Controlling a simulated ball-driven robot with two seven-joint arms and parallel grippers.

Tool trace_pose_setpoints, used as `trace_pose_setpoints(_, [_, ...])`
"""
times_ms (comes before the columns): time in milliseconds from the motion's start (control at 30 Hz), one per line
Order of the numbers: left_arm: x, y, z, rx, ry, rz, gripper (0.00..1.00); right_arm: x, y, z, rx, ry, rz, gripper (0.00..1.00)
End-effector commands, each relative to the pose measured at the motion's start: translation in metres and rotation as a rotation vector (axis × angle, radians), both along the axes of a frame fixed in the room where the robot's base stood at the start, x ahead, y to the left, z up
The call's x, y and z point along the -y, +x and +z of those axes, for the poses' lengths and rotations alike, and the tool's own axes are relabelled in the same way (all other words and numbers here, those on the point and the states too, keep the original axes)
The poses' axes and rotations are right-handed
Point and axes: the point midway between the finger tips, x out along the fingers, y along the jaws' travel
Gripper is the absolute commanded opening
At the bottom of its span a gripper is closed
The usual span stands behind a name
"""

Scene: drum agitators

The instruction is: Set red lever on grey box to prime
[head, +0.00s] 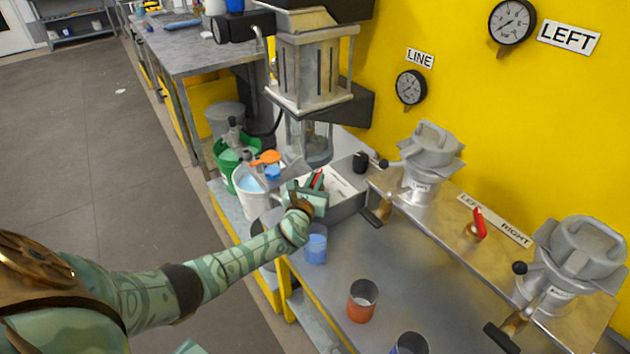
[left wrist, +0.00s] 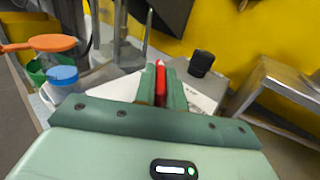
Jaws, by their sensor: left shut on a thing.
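The grey box (head: 347,207) stands on the bench below the drum agitator, with a white label plate (head: 338,181) on its top. A red lever (head: 319,178) rises from that top; it also shows upright in the left wrist view (left wrist: 160,80). My left gripper (head: 314,183) reaches in from the left and is shut on the red lever, one green finger on each side. The fingers hide the lever's lower part, and most of the label's writing is hidden or too small to read. My right gripper is not in view.
A black knob (head: 360,161) sits on the box's far right corner. A white bucket (head: 251,192) stands to the left, a blue cup (head: 316,245) in front. Another red lever (head: 479,223) is on the LEFT/RIGHT plate (head: 512,231) between two grey valves. An orange cup (head: 362,302) stands nearer.

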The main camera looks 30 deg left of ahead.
Motion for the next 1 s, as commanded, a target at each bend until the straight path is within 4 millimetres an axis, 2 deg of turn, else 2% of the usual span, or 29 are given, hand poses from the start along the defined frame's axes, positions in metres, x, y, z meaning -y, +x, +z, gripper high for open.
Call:
trace_pose_setpoints(67, [0.000, 0.000, 0.000, 0.000, 0.000, -0.001, 0.00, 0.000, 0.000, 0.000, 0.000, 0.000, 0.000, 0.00])
trace_pose_setpoints(100, [0.000, 0.000, 0.000, 0.000, 0.000, -0.001, 0.15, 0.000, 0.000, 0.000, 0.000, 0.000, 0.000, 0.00])
trace_pose_setpoints(167, [0.000, 0.000, 0.000, 0.000, 0.000, -0.001, 0.31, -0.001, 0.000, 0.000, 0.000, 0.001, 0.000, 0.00])
trace_pose_setpoints(200, [0.000, 0.000, 0.000, 0.000, 0.000, -0.001, 0.34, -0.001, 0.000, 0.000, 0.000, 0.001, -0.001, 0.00])
trace_pose_setpoints(467, [0.000, 0.000, 0.001, 0.001, 0.000, -0.001, 0.34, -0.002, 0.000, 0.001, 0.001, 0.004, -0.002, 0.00])
trace_pose_setpoints(567, [0.000, 0.000, 0.010, 0.002, 0.002, -0.001, 0.34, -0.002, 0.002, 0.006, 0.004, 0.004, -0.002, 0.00])
trace_pose_setpoints(700, [0.000, 0.000, 0.041, 0.004, 0.000, -0.002, 0.34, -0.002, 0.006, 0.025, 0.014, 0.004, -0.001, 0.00])
trace_pose_setpoints(900, [0.021, -0.034, 0.088, 0.004, -0.003, -0.003, 0.34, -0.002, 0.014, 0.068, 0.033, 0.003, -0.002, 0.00])
trace_pose_setpoints(1000, [0.033, -0.053, 0.103, 0.001, -0.003, -0.004, 0.34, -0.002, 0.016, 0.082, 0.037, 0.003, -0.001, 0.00])
